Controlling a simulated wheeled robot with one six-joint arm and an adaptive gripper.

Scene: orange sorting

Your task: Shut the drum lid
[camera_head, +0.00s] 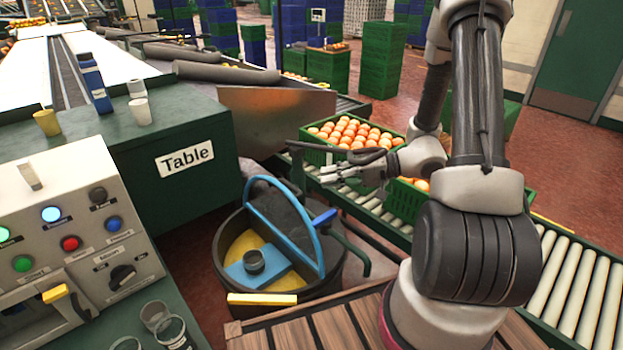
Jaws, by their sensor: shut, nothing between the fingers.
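The drum (222,268) is a dark round vessel left of my arm. Its lid (283,212), dark with a blue curved rim, stands raised and tilted, so the drum is open. Inside the opening show a yellow surface, a blue block and a small dark cup (254,261). A blue handle-like piece (323,217) sticks out at the lid's right side. My gripper (328,174) is shut and empty, above and to the right of the lid, apparently apart from it. Depth between them is hard to tell.
Green crates of oranges (348,132) sit on the roller conveyor (375,212) behind my gripper. A green table (180,115) and a control panel (75,230) stand left. A yellow bar (262,299) lies at the drum's front. A wooden slatted surface (300,332) is in front.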

